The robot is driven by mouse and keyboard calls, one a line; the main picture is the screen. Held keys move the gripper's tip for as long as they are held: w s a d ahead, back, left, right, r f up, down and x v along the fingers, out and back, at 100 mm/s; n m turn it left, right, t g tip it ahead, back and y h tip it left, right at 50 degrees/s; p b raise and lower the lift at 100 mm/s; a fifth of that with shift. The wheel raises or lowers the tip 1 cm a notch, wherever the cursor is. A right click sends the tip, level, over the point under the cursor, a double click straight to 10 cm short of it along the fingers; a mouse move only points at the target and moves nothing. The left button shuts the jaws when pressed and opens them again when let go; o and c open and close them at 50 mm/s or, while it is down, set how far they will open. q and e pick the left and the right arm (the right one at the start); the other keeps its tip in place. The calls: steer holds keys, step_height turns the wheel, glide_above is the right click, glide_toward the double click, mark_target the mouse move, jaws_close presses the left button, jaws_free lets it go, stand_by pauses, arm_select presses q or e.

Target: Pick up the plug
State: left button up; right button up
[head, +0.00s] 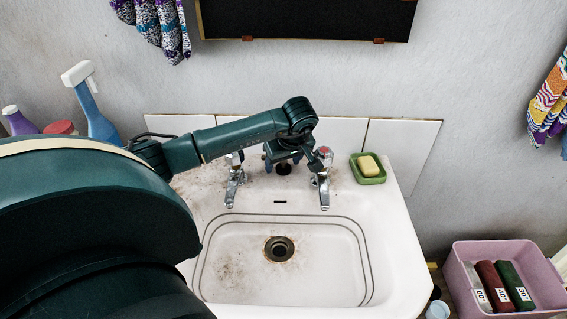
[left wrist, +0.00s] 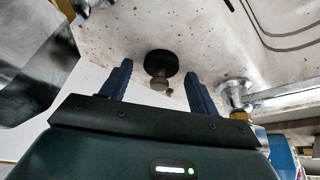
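The plug (head: 284,169) is a small dark round piece on the back ledge of the sink, between the two taps. In the left wrist view the plug (left wrist: 161,63) shows as a black disc with a metal knob. My left gripper (head: 283,162) is over the plug. In the left wrist view its blue fingers (left wrist: 159,71) are apart, one on each side of the plug, with gaps visible between fingers and plug. The gripper partly hides the plug in the head view. My right gripper is not in view.
The left tap (head: 235,182) and right tap (head: 322,180) stand close on either side of the gripper. A green soap dish (head: 368,176) with yellow soap is to the right. The stained basin (head: 325,262) in front is empty. A blue spray bottle (head: 96,115) stands at left.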

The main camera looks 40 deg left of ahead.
arm_select(q)
steer(key=c, duration=1.1)
